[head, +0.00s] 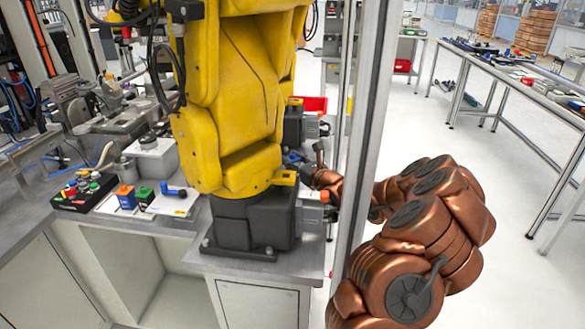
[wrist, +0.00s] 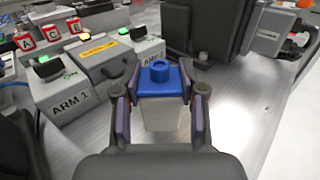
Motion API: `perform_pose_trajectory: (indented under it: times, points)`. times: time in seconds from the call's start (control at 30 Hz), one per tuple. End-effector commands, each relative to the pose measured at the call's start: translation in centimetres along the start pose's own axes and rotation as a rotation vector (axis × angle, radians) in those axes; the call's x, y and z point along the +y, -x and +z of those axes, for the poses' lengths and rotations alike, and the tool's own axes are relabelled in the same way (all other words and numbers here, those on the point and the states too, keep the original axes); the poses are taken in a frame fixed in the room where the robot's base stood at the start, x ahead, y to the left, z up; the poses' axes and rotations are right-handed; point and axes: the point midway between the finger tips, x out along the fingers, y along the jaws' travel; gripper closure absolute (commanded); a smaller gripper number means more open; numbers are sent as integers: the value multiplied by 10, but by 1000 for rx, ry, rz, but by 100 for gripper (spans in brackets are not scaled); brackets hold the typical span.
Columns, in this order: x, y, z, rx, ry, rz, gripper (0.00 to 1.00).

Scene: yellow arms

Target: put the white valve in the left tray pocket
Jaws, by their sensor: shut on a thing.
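In the wrist view my gripper (wrist: 161,88) is shut on a white valve (wrist: 162,116), a pale block-shaped body with a blue top and a round blue knob. One finger presses each side, and the valve looks upright. Whether it touches the metal surface below, I cannot tell. In the head view the yellow arm hides most of my gripper and the valve. A pale tray (head: 172,208) lies on the bench left of the yellow arm's base, holding an orange-and-blue part (head: 125,197), a green part (head: 144,196) and a blue part (head: 176,192). Its pockets are not clear.
The yellow robot arm (head: 240,90) on its dark base stands between the tray and my arm. A grey post (head: 362,130) rises beside my arm. In the wrist view, a grey ARM 1 switch box (wrist: 75,95) stands left of my gripper. Bare metal surface (wrist: 245,115) shows right.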

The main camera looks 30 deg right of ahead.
Motion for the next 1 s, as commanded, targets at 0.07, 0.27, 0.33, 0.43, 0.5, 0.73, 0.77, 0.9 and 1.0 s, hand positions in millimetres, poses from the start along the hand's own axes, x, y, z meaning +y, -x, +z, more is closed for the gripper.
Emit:
perform_pose_trajectory:
  times: [0.07,0.27,0.33,0.43,0.5,0.73,0.77,0.9,1.0]
  points:
    - [0,0,-11,5,-2,0,97]
    - [-1,0,-29,2,0,-1,97]
    - [0,0,-31,1,0,-1,97]
    - [0,0,-30,0,0,-1,97]
    - [0,0,-30,0,0,-1,97]
    - [0,0,-34,-1,0,0,59]
    - [0,0,-34,-1,0,0,55]
    - [0,0,-34,-1,0,0,41]
    - [0,0,-34,0,0,0,35]
